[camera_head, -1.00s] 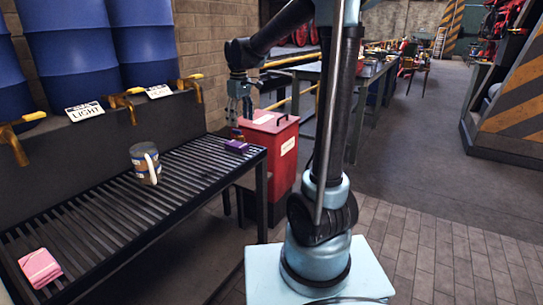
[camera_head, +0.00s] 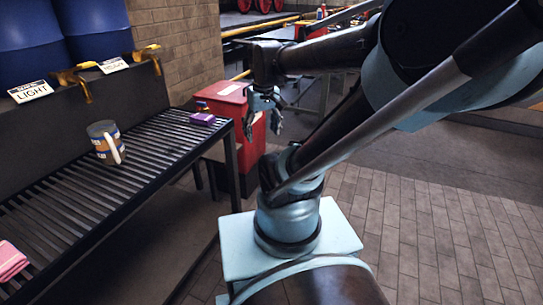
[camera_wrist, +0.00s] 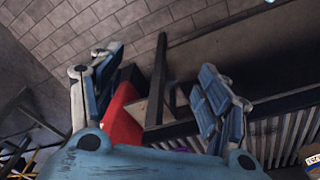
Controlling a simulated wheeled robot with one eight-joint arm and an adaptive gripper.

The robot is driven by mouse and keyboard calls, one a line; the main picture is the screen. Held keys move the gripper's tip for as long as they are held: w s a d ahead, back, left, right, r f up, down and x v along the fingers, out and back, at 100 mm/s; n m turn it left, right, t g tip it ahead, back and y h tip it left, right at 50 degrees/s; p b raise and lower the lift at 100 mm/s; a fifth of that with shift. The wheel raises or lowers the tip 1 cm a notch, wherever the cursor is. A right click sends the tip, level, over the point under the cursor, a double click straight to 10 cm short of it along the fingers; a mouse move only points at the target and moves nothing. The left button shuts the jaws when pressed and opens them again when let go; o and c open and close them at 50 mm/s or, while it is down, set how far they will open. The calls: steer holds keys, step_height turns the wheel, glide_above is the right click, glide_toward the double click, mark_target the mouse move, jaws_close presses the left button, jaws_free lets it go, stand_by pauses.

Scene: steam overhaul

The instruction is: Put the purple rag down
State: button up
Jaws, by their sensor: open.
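The purple rag (camera_head: 203,118), a small folded block, lies on the right end of the dark slatted bench (camera_head: 130,160). My gripper (camera_head: 263,125) is open and empty, pointing down to the right of the rag and apart from it, in front of the red bin (camera_head: 222,97). In the wrist view my two spread fingers (camera_wrist: 158,95) have nothing between them; the red bin (camera_wrist: 122,120) and the bench edge show beyond. A little purple shows low in the wrist view, mostly hidden by my gripper.
Blue barrels (camera_head: 96,27) with brass taps (camera_head: 72,80) stand behind, with a LIGHT sign (camera_head: 31,91). Brick floor (camera_head: 420,235) at the right is clear.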

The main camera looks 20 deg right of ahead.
steer(key=s+d+f+m, duration=0.2)
steer(key=s+f, duration=0.4)
steer(key=shift+f, duration=0.25)
steer(key=shift+w+f, duration=0.2)
steer(key=shift+w, duration=0.1)
steer(key=shift+o, duration=0.5)
